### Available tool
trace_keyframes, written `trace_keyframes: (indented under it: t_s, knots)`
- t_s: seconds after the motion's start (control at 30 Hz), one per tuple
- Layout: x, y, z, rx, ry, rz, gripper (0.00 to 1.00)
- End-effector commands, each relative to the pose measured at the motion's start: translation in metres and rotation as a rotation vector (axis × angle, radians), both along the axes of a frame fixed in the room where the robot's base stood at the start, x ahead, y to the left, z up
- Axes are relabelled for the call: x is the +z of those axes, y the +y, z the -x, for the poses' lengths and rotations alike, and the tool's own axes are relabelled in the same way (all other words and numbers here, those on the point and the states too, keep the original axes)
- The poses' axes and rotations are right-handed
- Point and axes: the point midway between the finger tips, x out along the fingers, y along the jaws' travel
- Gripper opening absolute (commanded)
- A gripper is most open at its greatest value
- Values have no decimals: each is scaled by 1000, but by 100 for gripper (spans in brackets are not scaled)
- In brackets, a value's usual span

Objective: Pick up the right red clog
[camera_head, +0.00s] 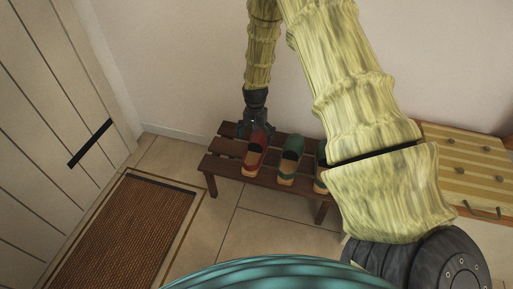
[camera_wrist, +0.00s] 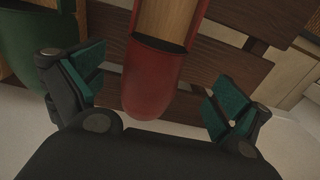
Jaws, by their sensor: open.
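A red clog (camera_head: 256,154) with a tan inner sole stands on the slatted wooden rack, leftmost of the shoes I can see in the head view. In the wrist view the red clog (camera_wrist: 152,84) lies between my open fingers, toe toward the palm. My gripper (camera_head: 254,130) is above the wall end of this clog, and in the wrist view my gripper (camera_wrist: 147,90) has gaps on both sides of it.
A green clog (camera_head: 291,158) stands to its right, with another green shoe (camera_head: 320,172) partly hidden by my arm. The dark wooden rack (camera_head: 222,163) stands against the wall. A striped chest (camera_head: 465,165) is at right, a brown doormat (camera_head: 125,235) at left. Tiled floor before the rack is clear.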

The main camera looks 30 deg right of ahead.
Motion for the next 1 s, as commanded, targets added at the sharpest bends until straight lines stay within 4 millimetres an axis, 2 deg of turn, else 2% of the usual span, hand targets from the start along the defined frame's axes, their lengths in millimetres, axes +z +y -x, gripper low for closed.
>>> trace_keyframes:
  t_s: [0.23, 0.6, 0.87, 1.0]
  knots:
    - [-15, -3, -1, 0, -1, -1, 100]
    - [-55, -9, -4, 3, 0, 0, 100]
    - [-55, -9, -4, 3, -1, 0, 100]
    - [-55, -9, -4, 3, -1, 0, 74]
